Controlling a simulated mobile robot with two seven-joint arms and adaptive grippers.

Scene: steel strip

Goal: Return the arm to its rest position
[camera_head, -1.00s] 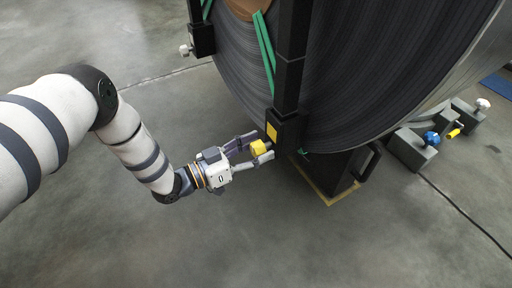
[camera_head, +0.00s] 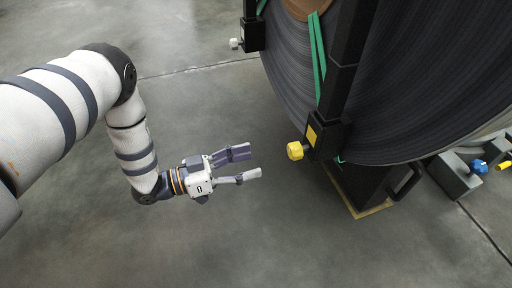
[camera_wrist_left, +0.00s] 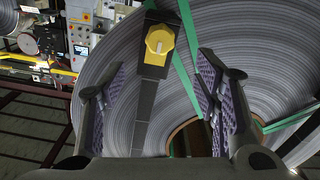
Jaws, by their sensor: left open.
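My left gripper (camera_head: 246,164) is open and empty, with clear space between its fingers and the stand. Its two fingers also frame the left wrist view (camera_wrist_left: 160,100). A yellow knob (camera_head: 295,150) sticks out from a black post of the coil stand, a short way right of the fingertips in the head view. In the left wrist view the yellow knob (camera_wrist_left: 160,40) shows upper middle, beyond the fingers. My left arm (camera_head: 130,135) comes in from the left, bent at the elbow. My right gripper is out of view.
A large steel strip coil (camera_head: 430,80) with green straps stands on the right in a black frame. A white knob (camera_head: 235,43) sits on another post. Grey blocks with a blue knob (camera_head: 479,167) lie at the right. The concrete floor (camera_head: 200,245) is clear in front.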

